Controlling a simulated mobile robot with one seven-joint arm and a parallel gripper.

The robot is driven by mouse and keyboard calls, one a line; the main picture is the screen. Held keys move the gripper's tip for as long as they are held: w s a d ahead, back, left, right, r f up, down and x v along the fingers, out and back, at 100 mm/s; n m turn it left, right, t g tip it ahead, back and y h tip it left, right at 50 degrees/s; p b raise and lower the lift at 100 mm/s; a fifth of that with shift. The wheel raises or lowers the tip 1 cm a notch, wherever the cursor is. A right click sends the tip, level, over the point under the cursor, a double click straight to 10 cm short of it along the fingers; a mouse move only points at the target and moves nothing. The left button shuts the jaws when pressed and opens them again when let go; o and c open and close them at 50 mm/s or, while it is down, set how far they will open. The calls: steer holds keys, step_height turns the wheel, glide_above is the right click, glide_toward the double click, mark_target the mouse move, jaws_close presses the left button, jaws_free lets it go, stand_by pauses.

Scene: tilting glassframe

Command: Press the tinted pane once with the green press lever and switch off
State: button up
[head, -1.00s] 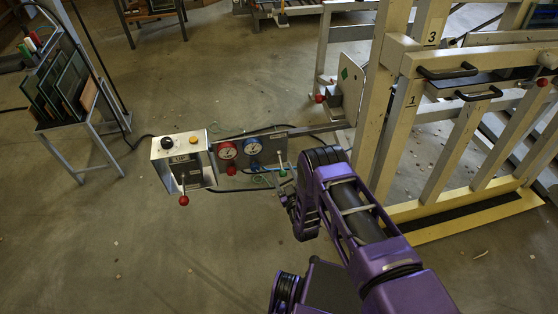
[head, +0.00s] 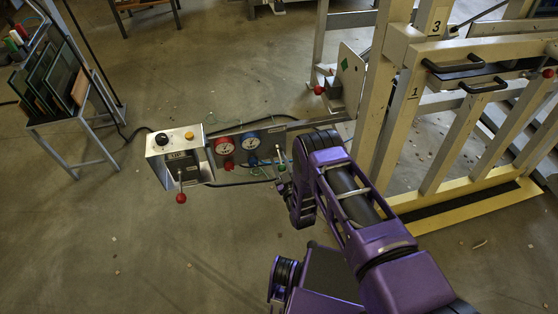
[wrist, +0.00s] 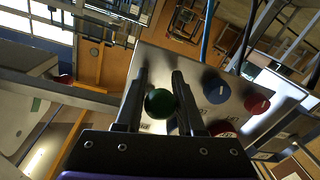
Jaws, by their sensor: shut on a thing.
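The green press lever (head: 281,168) hangs on the panel beside the two gauges in the head view. In the wrist view its round green knob (wrist: 160,103) sits between my two fingers. My gripper (wrist: 160,88) is shut on this knob. In the head view my gripper (head: 284,186) is dark, small and partly hidden by my purple arm. A metal control box (head: 186,142) left of the gauges has a black knob, a yellow button and a red-ball lever (head: 180,197). I cannot make out the tinted pane in the frame (head: 396,118).
Another red-ball lever (head: 319,90) is on the frame's side. A rack of dark panes (head: 58,80) stands at left. The floor in front is clear.

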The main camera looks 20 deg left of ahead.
jaws_close()
stand_by(1.1)
